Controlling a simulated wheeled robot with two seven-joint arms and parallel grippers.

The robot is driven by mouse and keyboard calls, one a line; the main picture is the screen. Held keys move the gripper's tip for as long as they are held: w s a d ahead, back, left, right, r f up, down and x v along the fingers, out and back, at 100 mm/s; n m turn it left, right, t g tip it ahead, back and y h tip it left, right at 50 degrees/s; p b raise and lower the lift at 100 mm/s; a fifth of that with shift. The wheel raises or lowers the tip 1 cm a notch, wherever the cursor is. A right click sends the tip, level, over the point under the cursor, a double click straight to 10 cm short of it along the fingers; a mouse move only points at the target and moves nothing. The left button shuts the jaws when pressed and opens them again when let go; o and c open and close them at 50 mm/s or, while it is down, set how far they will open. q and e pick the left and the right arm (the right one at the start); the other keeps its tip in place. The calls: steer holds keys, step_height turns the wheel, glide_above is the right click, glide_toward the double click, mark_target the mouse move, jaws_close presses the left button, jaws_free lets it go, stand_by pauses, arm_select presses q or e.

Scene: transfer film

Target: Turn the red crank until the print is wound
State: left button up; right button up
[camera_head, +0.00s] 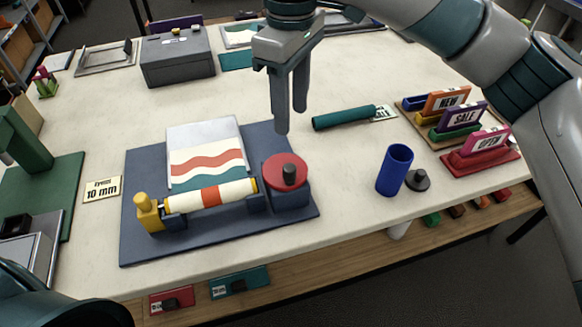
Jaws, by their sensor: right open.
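The red crank (277,173) is a round red disc with a dark upright knob (289,174), at the right end of the roller on a dark blue base (140,247). The print (205,162) has wavy red and teal stripes and lies on a pale sloped plate behind the roller (210,194). The roller shows white, orange and yellow bands. My right gripper (291,120) points down, open and empty, above and behind the crank, apart from it. Part of a dark rounded shape shows at the lower left; my left gripper is not visible.
A blue cup (394,170) and a black knobbed piece (418,180) stand right of the base. A teal tube (344,117) lies behind them. Sign blocks (480,147) stand at the right. A grey box (177,58) is at the back. A "10 mm" card (102,189) lies left of the base.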

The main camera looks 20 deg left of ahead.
mark_target(291, 168)
step_height(291, 168, down, 16)
steer(key=p, duration=0.4)
steer(key=shift+f, duration=0.2)
jaws_close()
